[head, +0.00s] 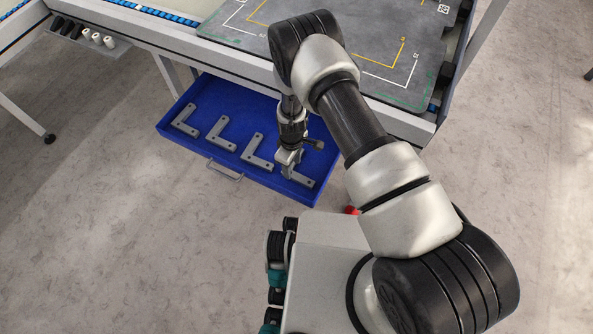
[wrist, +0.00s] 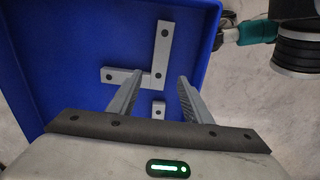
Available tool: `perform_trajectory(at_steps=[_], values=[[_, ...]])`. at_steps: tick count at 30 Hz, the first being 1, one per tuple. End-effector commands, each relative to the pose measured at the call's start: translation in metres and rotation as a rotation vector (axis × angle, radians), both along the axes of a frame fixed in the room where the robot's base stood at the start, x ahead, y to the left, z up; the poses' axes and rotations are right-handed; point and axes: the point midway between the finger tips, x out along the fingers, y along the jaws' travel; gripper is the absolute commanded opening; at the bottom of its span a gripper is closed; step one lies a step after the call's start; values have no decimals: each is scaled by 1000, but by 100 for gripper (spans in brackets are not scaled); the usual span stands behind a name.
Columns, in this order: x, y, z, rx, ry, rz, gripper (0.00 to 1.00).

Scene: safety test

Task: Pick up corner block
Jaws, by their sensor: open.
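Several grey L-shaped corner blocks lie in a row in the blue drawer: the far left one (head: 184,121), the second (head: 218,133), the third (head: 257,153) and the rightmost (head: 303,181). My gripper (head: 290,170) points down over the rightmost block and partly hides it. In the wrist view my gripper (wrist: 160,78) is open. A corner block (wrist: 162,50) shows ahead, its inner corner close to the fingertips, with nothing clamped. A small grey piece (wrist: 158,108) shows between the fingers; I cannot tell whether it belongs to another block.
The blue drawer (head: 172,133) has low walls and a metal handle (head: 225,171). It sits under a workbench with a dark mat (head: 350,50) with marked lines. My arm passes over the bench edge.

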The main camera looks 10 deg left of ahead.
Motion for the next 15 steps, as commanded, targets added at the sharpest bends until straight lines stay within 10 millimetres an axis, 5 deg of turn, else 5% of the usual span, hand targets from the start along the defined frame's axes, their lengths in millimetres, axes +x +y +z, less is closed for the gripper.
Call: perform_trajectory(at_steps=[15], values=[[2,-1,-54,0,0,0,45]])
